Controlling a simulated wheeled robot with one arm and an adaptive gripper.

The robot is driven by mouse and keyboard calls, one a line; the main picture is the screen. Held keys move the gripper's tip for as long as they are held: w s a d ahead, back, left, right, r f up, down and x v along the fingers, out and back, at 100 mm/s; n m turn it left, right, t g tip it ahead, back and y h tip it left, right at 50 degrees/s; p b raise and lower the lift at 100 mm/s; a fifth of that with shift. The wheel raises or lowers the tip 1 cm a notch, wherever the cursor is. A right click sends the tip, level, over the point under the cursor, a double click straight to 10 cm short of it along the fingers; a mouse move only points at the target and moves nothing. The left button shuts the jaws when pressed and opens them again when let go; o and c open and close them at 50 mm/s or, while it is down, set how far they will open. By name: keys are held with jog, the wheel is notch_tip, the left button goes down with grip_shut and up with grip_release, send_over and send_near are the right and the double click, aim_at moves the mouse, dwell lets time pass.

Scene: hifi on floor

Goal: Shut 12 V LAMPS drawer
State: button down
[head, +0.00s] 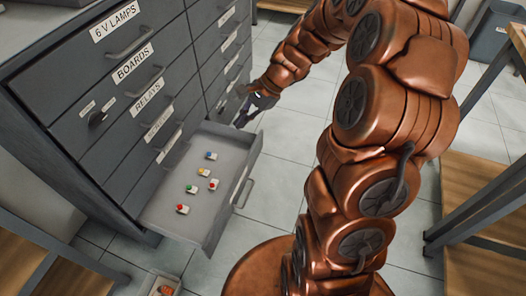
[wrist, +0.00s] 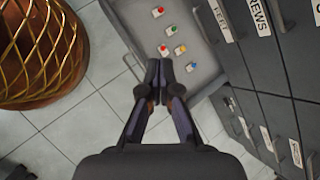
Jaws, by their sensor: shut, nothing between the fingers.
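The open drawer (head: 222,218) is the lowest visible one in the left column of the grey cabinet (head: 75,165). Small parts with coloured tops lie inside. No label reading 12 V LAMPS can be made out. My gripper (head: 243,118) is low, beside the drawer's far side in the head view. In the wrist view my gripper (wrist: 159,70) is shut and empty, its tips overlapping the drawer's (wrist: 120,20) edge; contact cannot be told.
Closed drawers above carry the labels 6 V LAMPS (head: 115,20), BOARDS (head: 133,63) and RELAYS (head: 147,99). A key-like knob (head: 97,119) sticks out of one front. Tiled floor (head: 285,160) is clear beside the drawer.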

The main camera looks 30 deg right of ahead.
jog(key=w+d+f+m+t+b, duration=0.1)
jog(key=w+d+f+m+b, duration=0.2)
jog(key=d+f, duration=0.3)
jog(key=w+d+f+m+t+b, duration=0.2)
jog(key=w+d+f+m+b, duration=0.15)
jog(key=f, duration=0.45)
jog(key=m+t+h+b, duration=0.1)
jog(key=m+t+b, duration=0.1)
jog(key=m+b, duration=0.45)
send_near(257, 144)
jog(key=s+d+r, duration=0.2)
jog(key=s+d, duration=0.3)
jog(key=b+x, duration=0.2)
jog(key=x, duration=0.2)
jog(key=r+b+x, duration=0.1)
jog(key=b+x, duration=0.1)
jog(key=x, duration=0.2)
jog(key=a+b+x, duration=0.1)
jog(key=b+x, duration=0.1)
jog(key=x, duration=0.2)
jog(key=shift+w+a+r, duration=0.1)
jog(key=shift+w+r, duration=0.1)
jog(key=shift+w, duration=0.2)
jog(key=shift+w+a+r, duration=0.15)
jog(key=shift+w+a, duration=0.35)
jog(key=shift+w, duration=0.05)
